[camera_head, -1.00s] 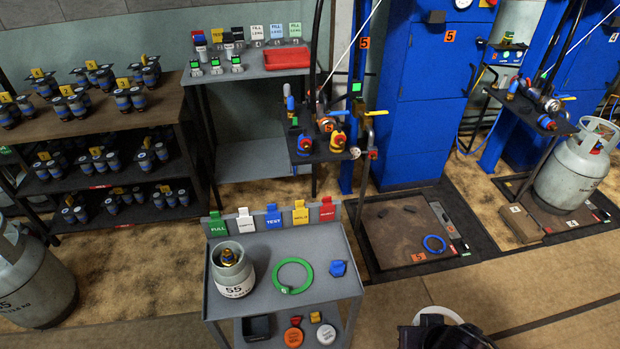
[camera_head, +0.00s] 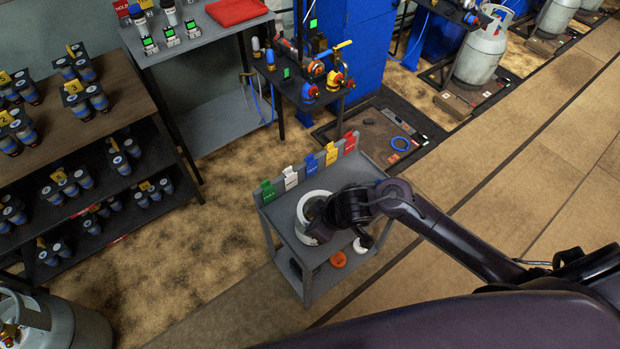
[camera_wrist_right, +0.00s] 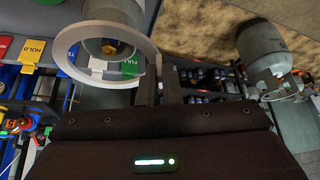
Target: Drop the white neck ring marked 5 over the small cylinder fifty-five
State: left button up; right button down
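The small cylinder (camera_head: 316,237) stands on the grey trolley's top, partly covered by my right gripper (camera_head: 338,210); its number is not readable now. The white neck ring (camera_wrist_right: 65,52) shows in the right wrist view, its edge between the fingers of my right gripper (camera_wrist_right: 159,88), which looks shut on it. The cylinder's grey collar (camera_wrist_right: 92,18) and brass valve (camera_wrist_right: 108,48) show through the ring. The ring looks to be over the cylinder top; I cannot tell if it touches. The ring's mark is not readable. My left gripper is out of view.
Colored tags (camera_head: 311,163) line the trolley's back edge. Orange (camera_head: 338,260) and white (camera_head: 361,246) round items lie on its lower shelf. A shelf of small cylinders (camera_head: 75,150) stands left. A large cylinder (camera_head: 60,325) stands lower left. My right arm hides the trolley's right part.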

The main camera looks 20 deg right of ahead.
jog(key=shift+w+d+r+n+g+y+p, duration=0.85)
jog(key=shift+w+r+n+p, duration=0.7)
jog(key=shift+r+n+p, duration=1.35)
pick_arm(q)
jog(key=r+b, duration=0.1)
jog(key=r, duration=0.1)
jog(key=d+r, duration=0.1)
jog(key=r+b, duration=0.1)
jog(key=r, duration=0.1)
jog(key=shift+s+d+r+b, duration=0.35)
pick_arm(e)
jog(key=shift+m, duration=0.6)
notch_tip(320, 180, down, 5)
jog(key=shift+f, duration=0.1)
pick_arm(q)
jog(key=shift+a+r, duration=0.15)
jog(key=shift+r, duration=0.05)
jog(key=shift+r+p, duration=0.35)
jog(key=shift+p, duration=0.2)
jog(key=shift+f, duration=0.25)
pick_arm(e)
jog(key=shift+f, duration=0.3)
pick_arm(q)
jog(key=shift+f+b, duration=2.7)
jog(key=shift+b, duration=0.25)
pick_arm(e)
notch_tip(320, 180, down, 7)
